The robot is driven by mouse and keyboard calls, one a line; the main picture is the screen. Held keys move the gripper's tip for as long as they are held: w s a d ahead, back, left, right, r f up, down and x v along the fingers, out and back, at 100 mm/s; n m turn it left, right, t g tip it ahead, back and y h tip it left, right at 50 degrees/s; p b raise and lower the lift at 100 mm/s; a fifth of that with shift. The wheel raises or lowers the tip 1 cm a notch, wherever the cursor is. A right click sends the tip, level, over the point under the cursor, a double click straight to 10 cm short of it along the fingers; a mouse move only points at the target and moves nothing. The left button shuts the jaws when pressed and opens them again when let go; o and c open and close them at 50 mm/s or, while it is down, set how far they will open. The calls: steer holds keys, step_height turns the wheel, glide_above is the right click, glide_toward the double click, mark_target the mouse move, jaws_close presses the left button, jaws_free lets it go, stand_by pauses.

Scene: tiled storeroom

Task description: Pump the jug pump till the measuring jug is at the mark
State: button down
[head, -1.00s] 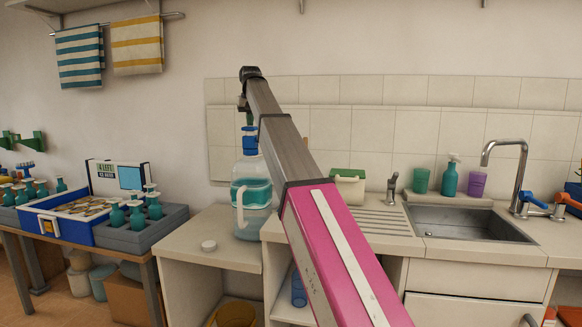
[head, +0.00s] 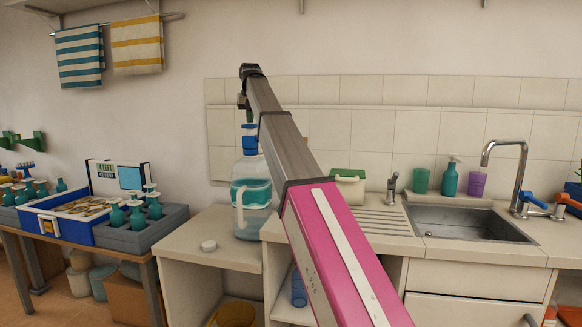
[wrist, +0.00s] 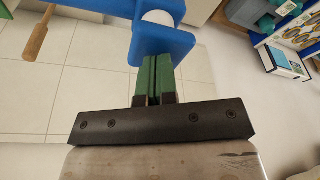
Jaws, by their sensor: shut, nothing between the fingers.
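A clear jug (head: 247,166) with a blue pump (head: 250,139) on top stands on the low counter left of the sink unit. A clear measuring jug (head: 240,212) with a handle stands close in front of it. Teal liquid shows through the overlapping jugs; I cannot read the level or see a mark. My gripper (head: 249,117) is small and partly hidden by my arm, just above the pump. In the wrist view my gripper's green fingers (wrist: 158,60) are shut and empty, against or very near the blue pump head (wrist: 160,42), which has a white round part.
A white cap (head: 208,246) lies on the low counter. A green-and-white box (head: 348,188) and a sink (head: 465,222) are to the right. A table with a blue tray (head: 75,231) and pump bottles stands left. My arm crosses in front of the counter and hides part of it.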

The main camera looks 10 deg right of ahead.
steer(key=shift+r, duration=0.15)
steer(key=shift+r, duration=3)
